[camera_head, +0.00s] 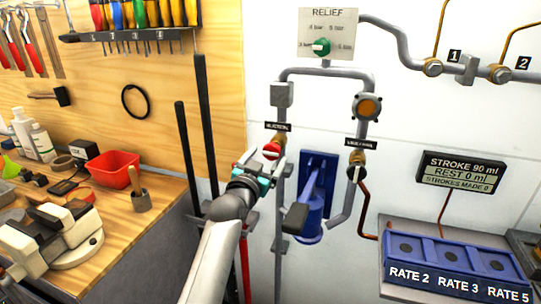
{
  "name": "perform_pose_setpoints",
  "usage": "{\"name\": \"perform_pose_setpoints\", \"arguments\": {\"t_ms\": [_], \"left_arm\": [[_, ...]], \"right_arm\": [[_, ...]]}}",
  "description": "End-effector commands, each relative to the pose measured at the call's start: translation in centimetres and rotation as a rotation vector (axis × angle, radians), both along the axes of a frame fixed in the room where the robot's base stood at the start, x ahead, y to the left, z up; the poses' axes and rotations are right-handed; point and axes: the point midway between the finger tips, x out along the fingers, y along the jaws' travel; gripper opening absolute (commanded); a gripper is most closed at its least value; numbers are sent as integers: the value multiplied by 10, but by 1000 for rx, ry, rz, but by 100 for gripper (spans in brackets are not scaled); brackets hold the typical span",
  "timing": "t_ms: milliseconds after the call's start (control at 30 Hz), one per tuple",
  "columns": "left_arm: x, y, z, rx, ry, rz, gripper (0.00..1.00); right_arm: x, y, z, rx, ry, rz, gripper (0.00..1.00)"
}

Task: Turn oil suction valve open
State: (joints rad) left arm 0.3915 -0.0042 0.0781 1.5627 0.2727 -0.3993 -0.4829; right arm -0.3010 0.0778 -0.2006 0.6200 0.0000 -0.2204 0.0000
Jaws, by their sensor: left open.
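The suction valve's red handle (271,150) shows on the left pipe, just below a small black label (277,126) that seems to read suction. A brass fitting (279,139) sits behind the handle. My left gripper (262,163) is open, with its fingers close around or just in front of the red handle. Contact with the handle cannot be told. The gripper hides the lower part of the valve. My right gripper is not in view.
A blue hand pump (318,190) with a dark-ended lever stands just right of the gripper. A second valve (356,163) with a pale handle is on the right pipe. A cluttered workbench (165,192) lies left, and a blue rate tray (450,254) lies right.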

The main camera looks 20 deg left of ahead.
Motion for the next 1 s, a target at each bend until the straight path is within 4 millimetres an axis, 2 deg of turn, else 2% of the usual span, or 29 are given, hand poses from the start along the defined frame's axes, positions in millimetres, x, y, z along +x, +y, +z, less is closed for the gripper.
{"name": "perform_pose_setpoints", "arguments": {"t_ms": [100,300,700,1000], "left_arm": [[14,-1,0,-1,-1,0,89],[28,-1,0,0,-1,1,89],[32,-1,1,0,-1,0,89],[32,-1,0,0,0,0,56]], "right_arm": [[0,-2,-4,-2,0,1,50],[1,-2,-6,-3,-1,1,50],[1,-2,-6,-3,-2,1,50],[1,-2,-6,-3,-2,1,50]]}}
